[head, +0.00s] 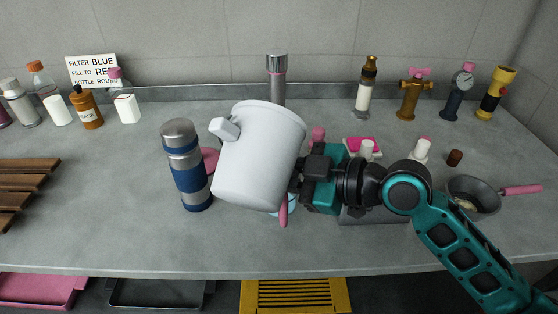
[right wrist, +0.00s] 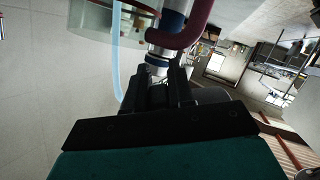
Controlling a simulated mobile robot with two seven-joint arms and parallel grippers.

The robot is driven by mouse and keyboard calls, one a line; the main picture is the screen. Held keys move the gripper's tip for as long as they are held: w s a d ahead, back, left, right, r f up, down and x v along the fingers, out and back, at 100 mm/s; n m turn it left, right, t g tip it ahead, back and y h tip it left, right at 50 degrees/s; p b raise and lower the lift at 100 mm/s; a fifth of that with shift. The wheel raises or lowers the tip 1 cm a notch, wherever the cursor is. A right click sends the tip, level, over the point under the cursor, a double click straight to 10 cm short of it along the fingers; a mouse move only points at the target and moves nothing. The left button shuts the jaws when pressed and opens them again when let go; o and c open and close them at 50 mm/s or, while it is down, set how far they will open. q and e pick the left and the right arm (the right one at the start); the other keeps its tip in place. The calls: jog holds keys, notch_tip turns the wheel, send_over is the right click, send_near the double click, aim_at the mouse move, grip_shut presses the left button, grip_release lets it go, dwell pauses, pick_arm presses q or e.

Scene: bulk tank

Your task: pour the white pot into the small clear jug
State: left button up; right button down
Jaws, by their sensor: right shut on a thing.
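The white pot (head: 256,158) is in the air at the middle of the head view, leaning, with a short stub (head: 224,128) on its upper left side. My right gripper (head: 302,180) is at the pot's right side, shut on it; its dark fingers show in the right wrist view (right wrist: 165,88). A light blue, see-through edge, seemingly the small clear jug (head: 292,204), shows below the pot, mostly hidden by the pot and gripper. A clear vessel (right wrist: 98,22) shows at the top of the right wrist view. No stream is visible. My left gripper is not in view.
A blue and steel flask (head: 186,166) with a pink handle stands close left of the pot. A tap (head: 277,75) is behind. A grey pan (head: 473,194) lies at the right. Bottles line the back left; a wooden rack (head: 22,185) is far left. The front left counter is clear.

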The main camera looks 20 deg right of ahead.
pick_arm(q)
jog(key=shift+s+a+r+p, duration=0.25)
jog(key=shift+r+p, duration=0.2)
jog(key=shift+p, duration=0.4)
pick_arm(e)
jog(key=shift+s+a+r+m, duration=0.15)
jog(key=shift+r+m, duration=0.1)
jog(key=shift+m, duration=0.25)
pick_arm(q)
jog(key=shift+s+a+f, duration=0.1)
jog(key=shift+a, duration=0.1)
pick_arm(e)
jog(key=shift+r+g, duration=0.1)
jog(key=shift+g, duration=0.2)
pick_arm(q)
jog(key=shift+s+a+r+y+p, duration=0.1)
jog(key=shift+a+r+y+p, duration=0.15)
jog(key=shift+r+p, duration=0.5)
pick_arm(e)
jog(key=shift+w+d+r+m+y, duration=0.2)
jog(key=shift+w+r+m+y, duration=0.15)
jog(key=shift+m, duration=0.35)
pick_arm(q)
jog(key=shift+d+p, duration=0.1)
jog(key=shift+p, duration=0.3)
pick_arm(e)
jog(key=shift+s+a+f+m+g, duration=0.1)
jog(key=shift+s+f+m+g, duration=0.15)
jog(key=shift+f+m+g, duration=0.3)
